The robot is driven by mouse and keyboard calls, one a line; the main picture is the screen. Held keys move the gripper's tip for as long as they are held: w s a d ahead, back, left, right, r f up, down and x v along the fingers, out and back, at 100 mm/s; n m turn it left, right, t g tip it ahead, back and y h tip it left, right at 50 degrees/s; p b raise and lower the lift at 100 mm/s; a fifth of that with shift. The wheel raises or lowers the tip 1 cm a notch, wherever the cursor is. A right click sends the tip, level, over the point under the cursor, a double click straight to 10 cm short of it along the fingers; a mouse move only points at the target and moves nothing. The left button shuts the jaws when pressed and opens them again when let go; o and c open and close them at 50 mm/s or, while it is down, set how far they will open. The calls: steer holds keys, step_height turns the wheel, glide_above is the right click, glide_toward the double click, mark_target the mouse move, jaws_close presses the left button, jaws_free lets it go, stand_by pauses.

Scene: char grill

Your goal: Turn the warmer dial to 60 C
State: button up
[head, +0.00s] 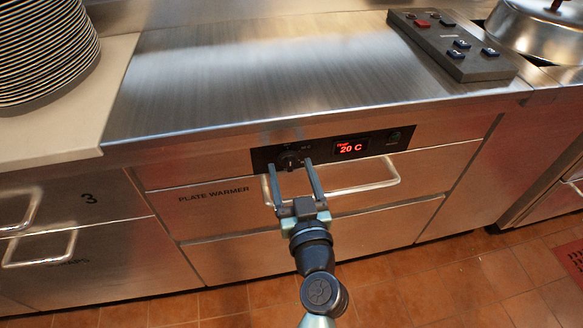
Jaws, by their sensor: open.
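The warmer dial (290,160) is a round black knob at the left of a black control panel (322,149) on the front of the plate warmer. The display (351,149) on that panel reads 20 C in red. My gripper (292,164) is open, with its two fingers pointing at the panel, one on either side of the dial as seen from here. I cannot tell whether the fingers touch the dial. The dial's pointer and scale are too small to read.
A drawer handle (378,184) sticks out just below the panel, behind my gripper. The steel counter (250,70) overhangs above. A grey button box (452,45) lies on it at right, beside a metal dome lid (540,28). A plate stack (45,50) stands at left.

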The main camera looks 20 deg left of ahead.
steer(key=shift+w+a, duration=0.15)
steer(key=shift+w, duration=0.05)
jaws_close()
stand_by(0.3)
